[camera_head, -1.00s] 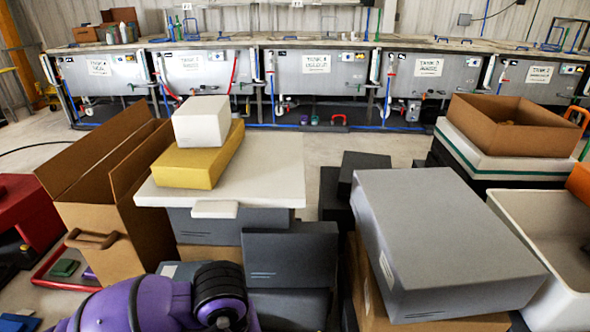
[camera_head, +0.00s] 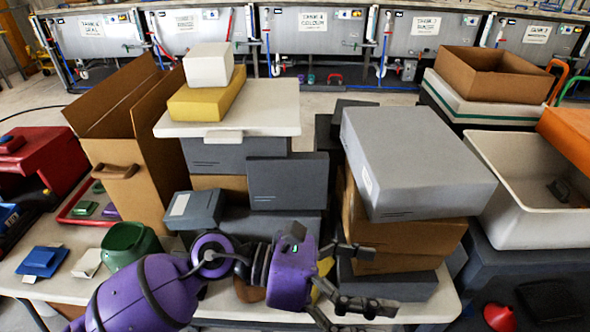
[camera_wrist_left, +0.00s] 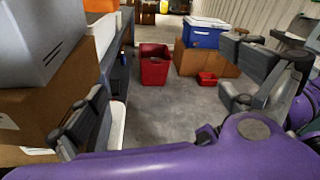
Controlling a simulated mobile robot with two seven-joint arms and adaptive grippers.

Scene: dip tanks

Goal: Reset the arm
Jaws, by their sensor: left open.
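My purple left arm comes in from the lower left in the head view. Its left gripper (camera_head: 383,282) is open and empty, with its dark fingers spread and pointing right. The gripper is low over the front of the table, in front of the stacked boxes. In the left wrist view the two fingers of the left gripper (camera_wrist_left: 172,104) stand wide apart, with nothing between them but the floor beyond. My right gripper is in neither view.
A large grey box (camera_head: 415,150) on cardboard boxes stands just behind the gripper. An open cardboard box (camera_head: 120,190) and green cup (camera_head: 130,243) are left. A white tub (camera_head: 490,150) is right.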

